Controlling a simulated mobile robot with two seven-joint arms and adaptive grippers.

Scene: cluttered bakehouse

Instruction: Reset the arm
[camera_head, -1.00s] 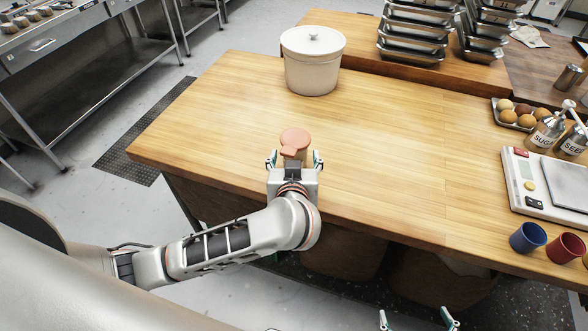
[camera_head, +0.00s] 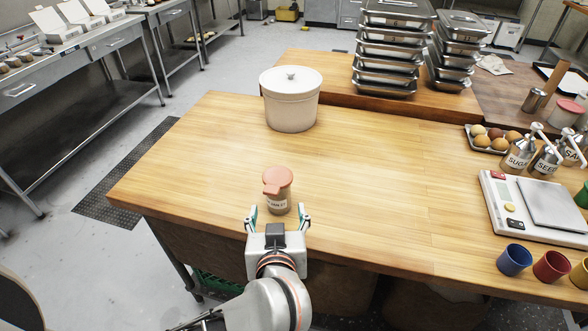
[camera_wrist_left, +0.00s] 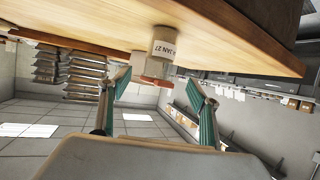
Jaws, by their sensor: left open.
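My left gripper (camera_head: 277,222) is open at the front edge of the wooden table (camera_head: 370,180), and it also shows in the left wrist view (camera_wrist_left: 162,92) with its fingers apart and empty. A small jar (camera_head: 278,190) with a salmon-coloured lid and a white label stands upright on the table just beyond the fingertips. In the left wrist view the same jar (camera_wrist_left: 165,48) appears upside down beyond the fingers, with a gap between. My right gripper does not show now.
A white lidded tub (camera_head: 291,100) stands at the back left of the table. Steel trays (camera_head: 388,50) are stacked behind it. At the right are a scale (camera_head: 530,205), pump dispensers (camera_head: 520,150), a tray of eggs (camera_head: 482,140) and a blue cup (camera_head: 514,259). The table's middle is clear.

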